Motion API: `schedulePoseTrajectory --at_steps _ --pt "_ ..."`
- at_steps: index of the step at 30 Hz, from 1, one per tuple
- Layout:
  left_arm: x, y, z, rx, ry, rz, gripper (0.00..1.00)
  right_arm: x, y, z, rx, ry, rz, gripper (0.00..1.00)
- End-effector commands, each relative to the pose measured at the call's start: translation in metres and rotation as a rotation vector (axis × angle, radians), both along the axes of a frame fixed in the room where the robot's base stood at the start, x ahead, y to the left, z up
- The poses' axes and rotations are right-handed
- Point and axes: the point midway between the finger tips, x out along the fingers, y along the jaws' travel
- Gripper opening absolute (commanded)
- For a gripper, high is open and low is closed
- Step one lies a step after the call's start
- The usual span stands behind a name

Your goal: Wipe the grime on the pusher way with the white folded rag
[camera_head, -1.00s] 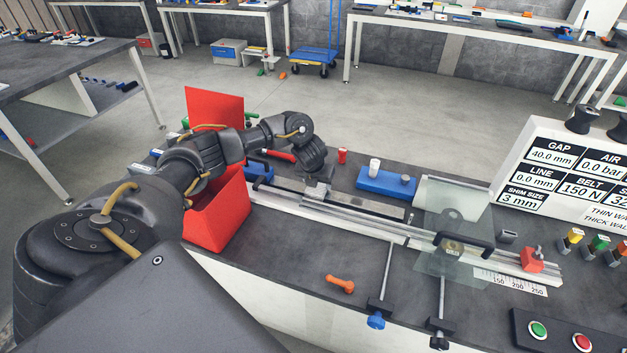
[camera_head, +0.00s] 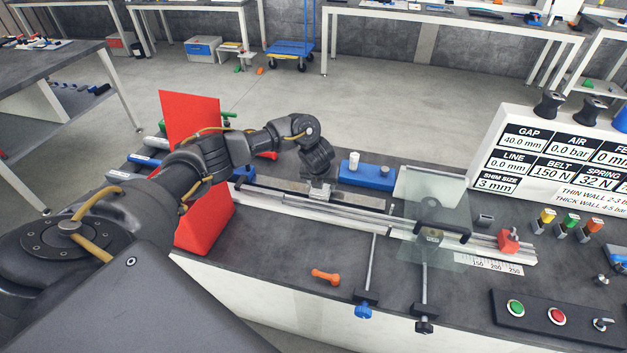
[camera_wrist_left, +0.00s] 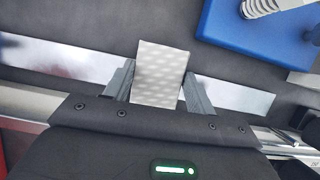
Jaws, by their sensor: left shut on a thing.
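My left gripper (camera_head: 319,192) is over the pusher way (camera_head: 358,202), a pale metal strip along the bench. In the left wrist view the gripper (camera_wrist_left: 160,88) is shut on the white folded rag (camera_wrist_left: 162,70), whose face has a faint dotted pattern. The rag lies across the way, which shows on both sides of it in the wrist view (camera_wrist_left: 240,97). I cannot tell how firmly the rag touches the metal. My right gripper is out of view.
A blue block (camera_head: 360,177) with a white spring-like part stands just behind the way. A clear guard (camera_head: 420,190) and black handle (camera_head: 445,225) stand to the right. An orange bolt-like part (camera_head: 325,276) lies in front.

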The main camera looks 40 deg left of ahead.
Motion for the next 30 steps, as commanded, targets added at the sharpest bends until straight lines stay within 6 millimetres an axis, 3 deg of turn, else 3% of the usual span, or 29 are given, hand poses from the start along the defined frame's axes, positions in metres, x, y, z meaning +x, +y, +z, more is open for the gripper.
schedulePoseTrajectory --at_steps 8,21,30 --pt "0.002 -0.005 -0.001 0.0 0.001 0.0 0.34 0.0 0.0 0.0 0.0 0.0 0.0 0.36" --pt "0.014 -0.043 -0.002 0.0 0.002 -0.001 0.34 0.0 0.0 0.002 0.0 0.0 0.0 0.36" --pt "0.015 -0.045 -0.003 0.0 0.003 -0.001 0.34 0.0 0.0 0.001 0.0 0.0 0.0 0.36"
